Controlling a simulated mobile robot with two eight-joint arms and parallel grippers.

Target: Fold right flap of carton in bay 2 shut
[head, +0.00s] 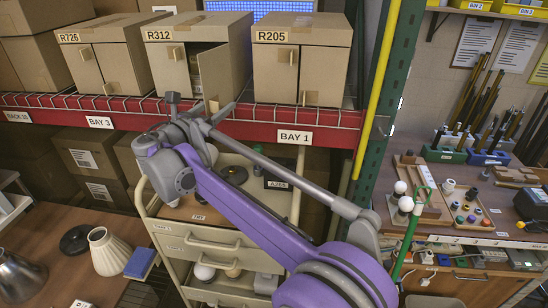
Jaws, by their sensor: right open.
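The middle carton R312 (220,30) stands on the red-edged shelf. Its left flap (167,65) with a tan pull is shut. Its right flap (212,75) stands ajar, swung outward, with a dark gap and something pale inside. My right gripper (194,104) is open and empty, just in front of and below this carton, with its fingers pointing up toward the flap. I cannot tell whether a finger touches the flap. The bay label under this carton is not visible, hidden behind the gripper. My left gripper is not in view.
Carton R726 (120,35) and carton R205 (314,40) stand on either side, both shut. The shelf's red beam (260,132) and wire lip run below. A drawer cart (215,245) stands underneath. A green post (392,80) rises to the right.

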